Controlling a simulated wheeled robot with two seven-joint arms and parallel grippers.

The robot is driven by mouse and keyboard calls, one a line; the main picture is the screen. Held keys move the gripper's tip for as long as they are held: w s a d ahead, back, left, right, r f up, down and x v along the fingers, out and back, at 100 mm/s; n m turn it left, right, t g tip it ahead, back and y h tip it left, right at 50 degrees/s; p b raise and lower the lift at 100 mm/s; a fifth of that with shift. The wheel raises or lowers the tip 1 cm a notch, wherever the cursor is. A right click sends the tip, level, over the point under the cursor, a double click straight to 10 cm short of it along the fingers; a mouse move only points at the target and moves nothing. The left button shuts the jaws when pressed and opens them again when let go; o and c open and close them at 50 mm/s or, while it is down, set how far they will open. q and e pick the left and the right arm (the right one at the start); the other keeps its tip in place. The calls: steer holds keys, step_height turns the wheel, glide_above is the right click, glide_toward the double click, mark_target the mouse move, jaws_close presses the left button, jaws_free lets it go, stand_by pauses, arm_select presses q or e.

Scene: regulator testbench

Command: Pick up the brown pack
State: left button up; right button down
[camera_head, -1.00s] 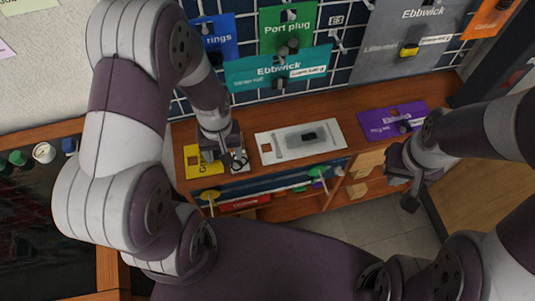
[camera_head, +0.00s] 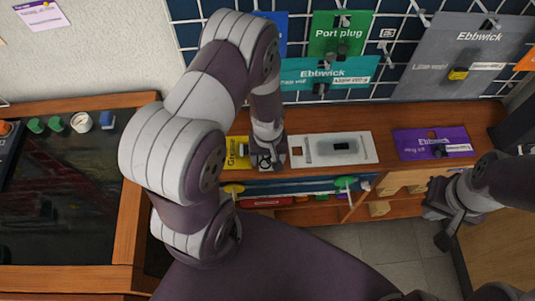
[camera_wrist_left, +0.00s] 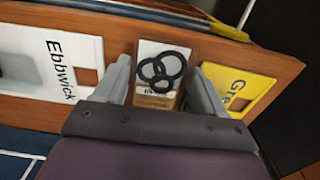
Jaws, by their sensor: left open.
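The brown pack (camera_wrist_left: 165,98) lies on the wooden shelf top in the left wrist view. It has a white upper part with black rings on it and a brown lower strip. My left gripper (camera_wrist_left: 160,72) is open, with one finger on each side of the pack; I cannot tell whether they touch it. In the head view my left gripper (camera_head: 266,157) is over the shelf and hides most of the pack. My right gripper (camera_head: 444,222) hangs at the right, away from the pack; its jaw opening is unclear.
A yellow pack (camera_head: 238,150) and a white-grey pack (camera_head: 312,149) lie on either side. A purple pack (camera_head: 432,143) is further right on the wooden shelf (camera_head: 388,162). Packs hang on the tiled wall behind, including a teal one (camera_head: 300,72). A dark-topped counter (camera_head: 60,200) stands left.

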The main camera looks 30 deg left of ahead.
mark_target(268, 158)
arm_select(q)
steer(key=c, duration=0.8)
steer(key=shift+r, duration=0.6)
step_height(268, 158, up, 3)
steer(key=shift+w+f, duration=0.1)
steer(key=d+r, duration=0.2)
steer(key=d, duration=0.2)
steer(key=d+r, duration=0.2)
steer(key=d, duration=0.2)
steer(key=d+r, duration=0.3)
steer(key=shift+d, duration=0.4)
